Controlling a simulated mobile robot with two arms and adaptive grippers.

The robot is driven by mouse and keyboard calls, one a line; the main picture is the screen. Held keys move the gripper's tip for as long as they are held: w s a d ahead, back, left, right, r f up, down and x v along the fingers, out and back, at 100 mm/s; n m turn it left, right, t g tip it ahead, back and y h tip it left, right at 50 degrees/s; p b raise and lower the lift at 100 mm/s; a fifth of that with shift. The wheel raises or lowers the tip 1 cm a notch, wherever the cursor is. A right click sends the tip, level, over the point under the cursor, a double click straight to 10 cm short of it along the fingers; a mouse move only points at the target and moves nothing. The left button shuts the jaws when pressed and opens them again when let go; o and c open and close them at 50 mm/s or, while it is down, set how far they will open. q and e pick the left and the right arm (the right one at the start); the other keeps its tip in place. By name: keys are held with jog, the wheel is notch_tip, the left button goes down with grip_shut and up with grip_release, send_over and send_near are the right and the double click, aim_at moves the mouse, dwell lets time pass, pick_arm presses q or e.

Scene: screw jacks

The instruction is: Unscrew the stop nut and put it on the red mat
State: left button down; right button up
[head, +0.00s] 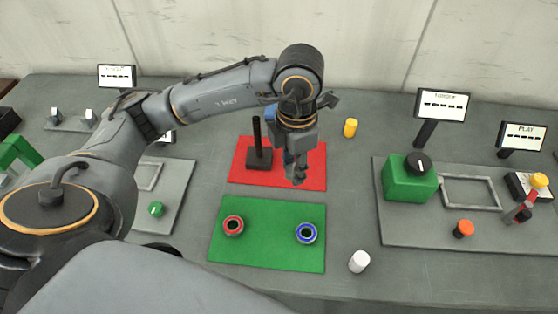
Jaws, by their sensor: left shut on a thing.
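The red mat (310,178) lies flat in the middle of the table. A dark upright post on a block (260,157) stands on its left part. My left gripper (297,178) points down over the right part of the red mat, to the right of the post. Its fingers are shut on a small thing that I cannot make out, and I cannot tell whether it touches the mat. I cannot identify the stop nut for sure. A red ring (233,226) and a blue ring (306,233) lie on the green mat (268,252) in front.
A yellow cylinder (350,128) stands right of the red mat. A white cylinder (359,262) stands right of the green mat. A grey board (400,230) at right holds a green block (409,182) with a black knob. My left arm covers much of the left side.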

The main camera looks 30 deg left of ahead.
pick_arm(q)
jog(key=shift+s+a, duration=0.25)
jog(key=shift+s, duration=0.15)
jog(key=shift+s+n, duration=0.2)
jog(key=shift+n, duration=0.2)
jog(key=w+a+f+n, duration=0.1)
jog(key=w+f, duration=0.1)
jog(key=w, duration=0.1)
jog(key=w+a+f+n+p, duration=0.1)
jog(key=w+a+f+n, duration=0.1)
jog(key=w+f, duration=0.1)
jog(key=w+a+f+n+p, duration=0.1)
jog(key=w+a+f, duration=0.1)
jog(key=w+f, duration=0.1)
jog(key=shift+f+n, duration=0.25)
jog(key=shift+n, duration=0.15)
jog(key=shift+w+a+f+p, duration=0.1)
jog(key=shift+w+f+p, duration=0.3)
jog(key=shift+f, duration=0.1)
jog(key=shift+w+f+p, duration=0.1)
jog(key=shift+f+p, duration=0.2)
jog(key=shift+f, duration=0.1)
notch_tip(320, 180, down, 2)
jog(key=shift+f+p, duration=0.1)
jog(key=shift+p, duration=0.5)
jog(key=shift+a+f, duration=0.1)
jog(key=shift+f, duration=0.1)
jog(key=shift+f, duration=0.1)
